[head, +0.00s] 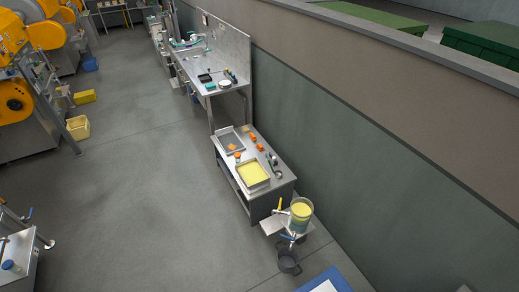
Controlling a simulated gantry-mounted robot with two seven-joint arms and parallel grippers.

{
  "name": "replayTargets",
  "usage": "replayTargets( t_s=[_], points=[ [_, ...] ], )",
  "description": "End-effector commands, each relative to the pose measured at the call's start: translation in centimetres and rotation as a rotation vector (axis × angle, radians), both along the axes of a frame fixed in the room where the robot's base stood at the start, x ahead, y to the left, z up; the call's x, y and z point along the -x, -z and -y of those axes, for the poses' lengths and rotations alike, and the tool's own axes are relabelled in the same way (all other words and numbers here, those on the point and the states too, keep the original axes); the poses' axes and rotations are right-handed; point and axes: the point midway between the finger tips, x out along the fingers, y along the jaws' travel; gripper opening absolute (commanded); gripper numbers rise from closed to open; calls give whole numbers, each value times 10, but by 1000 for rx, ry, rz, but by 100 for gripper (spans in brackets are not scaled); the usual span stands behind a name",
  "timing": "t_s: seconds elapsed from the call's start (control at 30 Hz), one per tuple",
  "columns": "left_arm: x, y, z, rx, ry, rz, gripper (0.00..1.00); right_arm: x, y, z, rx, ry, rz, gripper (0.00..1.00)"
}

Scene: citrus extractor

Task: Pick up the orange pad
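Several small orange items are on the low metal table (283,183) near the middle of the view. One flat orange piece (232,147) lies in a shallow grey tray (222,137) on the table's far left part. Two orange pieces, one (253,138) farther back and one (260,147) nearer, lie on the bare top right of the tray. Another small orange piece (237,155) is between the grey tray and a yellow-filled tray (252,175). They are too small to tell which is the orange pad. Neither of my grippers is in view.
A clear container (300,213) with yellow contents stands at the table's near end, above a dark pot (289,262). A taller steel bench (211,75) stands beyond along the wall. Orange machines (15,102) stand at left. The floor (150,190) left of the table is clear.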

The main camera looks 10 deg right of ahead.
Motion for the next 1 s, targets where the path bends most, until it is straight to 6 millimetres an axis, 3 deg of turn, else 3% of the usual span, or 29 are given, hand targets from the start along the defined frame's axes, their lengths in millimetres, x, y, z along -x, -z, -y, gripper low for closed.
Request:
replayTargets(
  t_s=[0.27,0.67,1.0],
  points=[
    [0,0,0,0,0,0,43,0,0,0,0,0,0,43],
    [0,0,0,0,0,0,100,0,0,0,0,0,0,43],
    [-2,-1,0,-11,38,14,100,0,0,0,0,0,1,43]
  ],
)
